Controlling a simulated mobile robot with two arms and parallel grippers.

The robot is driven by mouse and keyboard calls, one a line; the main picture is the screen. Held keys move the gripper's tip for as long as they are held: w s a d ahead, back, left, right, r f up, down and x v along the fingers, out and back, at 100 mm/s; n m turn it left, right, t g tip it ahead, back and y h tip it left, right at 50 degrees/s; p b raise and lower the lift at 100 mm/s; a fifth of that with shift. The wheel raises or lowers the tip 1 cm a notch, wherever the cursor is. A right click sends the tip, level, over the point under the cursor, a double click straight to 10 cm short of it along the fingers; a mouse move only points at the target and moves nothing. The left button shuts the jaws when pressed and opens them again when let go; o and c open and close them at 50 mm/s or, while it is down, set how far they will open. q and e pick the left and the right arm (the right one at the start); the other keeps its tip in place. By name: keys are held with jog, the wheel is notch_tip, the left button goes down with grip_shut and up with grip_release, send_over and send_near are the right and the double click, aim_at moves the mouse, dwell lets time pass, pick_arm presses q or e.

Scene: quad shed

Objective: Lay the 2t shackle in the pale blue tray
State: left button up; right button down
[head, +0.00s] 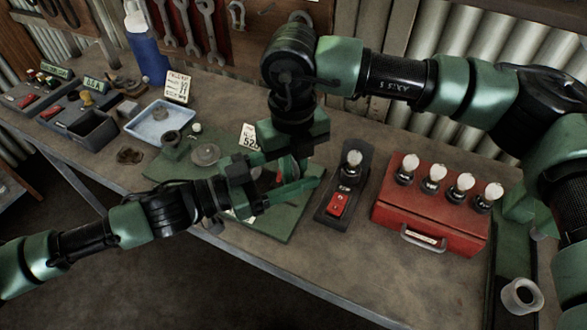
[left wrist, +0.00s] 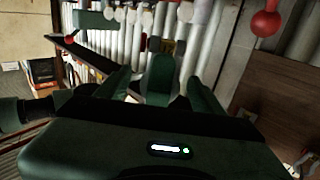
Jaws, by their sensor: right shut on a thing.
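The pale blue tray (head: 160,122) lies on the bench at the left, in front of a paper card. A small brown, ringed metal piece (head: 130,155) lies on the bench in front of it; I cannot tell whether it is the 2t shackle. My left gripper (head: 280,170) is open over the green mat (head: 268,222), and its parted fingers show in the left wrist view (left wrist: 158,88). My right gripper (head: 289,176) points down at the same spot, shut on a small, partly reddish thing. The crossing fingers hide most of that thing, so I cannot name it.
A grey disc (head: 205,154) and a dark cup-like part (head: 171,139) sit near the mat's left end. Dark bins (head: 92,131) are at the far left.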

pick_arm(q)
jog(key=v, duration=1.2)
jog(key=s+f+m+g, duration=0.2)
jog(key=s+f+m, duration=0.5)
jog(key=s+f, duration=1)
jog(key=w+a+f+n+t+y, duration=0.1)
jog(key=w+a+f+n+y, duration=0.2)
jog(key=f, duration=0.8)
jog(key=w+a+f+n+t+y, duration=0.1)
jog(key=a+f+n+y, duration=0.35)
jog(key=f, duration=0.65)
jog(key=w+a+f+n+t+y, duration=0.1)
jog(key=w+a+f+n+y, duration=0.15)
jog(key=a+f+y, duration=0.6)
jog(key=s+f+n+g, duration=0.4)
jog(key=s+f, duration=0.5)
jog(key=f, duration=0.3)
jog(key=s+d+f+n+g, duration=0.1)
jog(key=s+d+f+g, duration=0.1)
jog(key=s, duration=0.4)
jog(key=s+d+f+n+g, duration=0.2)
jog(key=s+d+f, duration=0.1)
jog(key=s, duration=0.3)
jog(key=shift+s+f, duration=0.15)
